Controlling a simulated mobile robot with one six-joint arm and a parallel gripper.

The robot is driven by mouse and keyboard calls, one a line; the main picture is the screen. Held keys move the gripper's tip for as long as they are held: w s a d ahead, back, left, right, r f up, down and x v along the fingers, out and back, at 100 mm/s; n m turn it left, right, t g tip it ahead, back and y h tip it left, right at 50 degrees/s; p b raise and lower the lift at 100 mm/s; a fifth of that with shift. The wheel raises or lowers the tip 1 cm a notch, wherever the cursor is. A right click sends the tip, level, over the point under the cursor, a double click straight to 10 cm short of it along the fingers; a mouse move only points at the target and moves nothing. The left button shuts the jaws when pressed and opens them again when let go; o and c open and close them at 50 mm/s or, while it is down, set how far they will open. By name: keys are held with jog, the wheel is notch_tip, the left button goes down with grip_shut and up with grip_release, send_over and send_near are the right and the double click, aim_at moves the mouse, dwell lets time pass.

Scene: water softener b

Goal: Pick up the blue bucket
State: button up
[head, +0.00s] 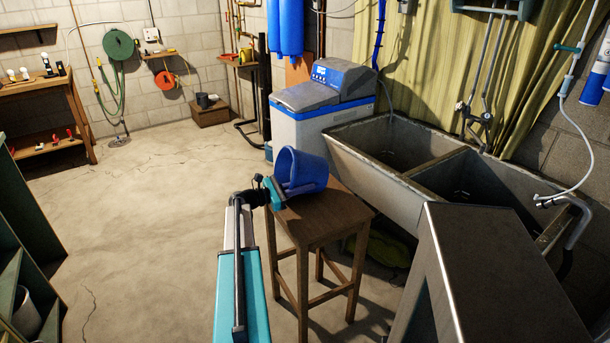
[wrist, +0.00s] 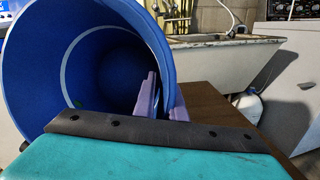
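The blue bucket (head: 308,171) is tipped over at the top of a wooden stool (head: 322,209), with its open mouth facing left. In the wrist view the bucket (wrist: 100,62) fills the left side, and I look into its mouth. My gripper (head: 283,190) is at the bucket's near rim, low over the stool top. In the wrist view the two pale purple fingers of my gripper (wrist: 164,103) stand close together on either side of the bucket's wall, one inside and one outside. The bucket's underside and any contact with the stool are hidden.
A concrete double sink (head: 395,190) stands behind and right of the stool. A grey and blue water softener (head: 317,115) is behind the bucket. A dark-topped metal cabinet (head: 500,265) is at the near right, and a green shelf (head: 25,235) at the left. The floor on the left is open.

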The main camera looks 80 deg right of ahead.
aim_at(301, 179)
grip_shut()
jog(key=shift+r, duration=0.2)
jog(key=shift+r, duration=0.6)
jog(key=shift+r+b, duration=0.3)
jog(key=shift+r, duration=0.65)
jog(key=w+a+r+b, duration=0.1)
jog(key=a, duration=1.5)
jog(key=shift+w+r, duration=0.25)
jog(key=shift+r, duration=0.05)
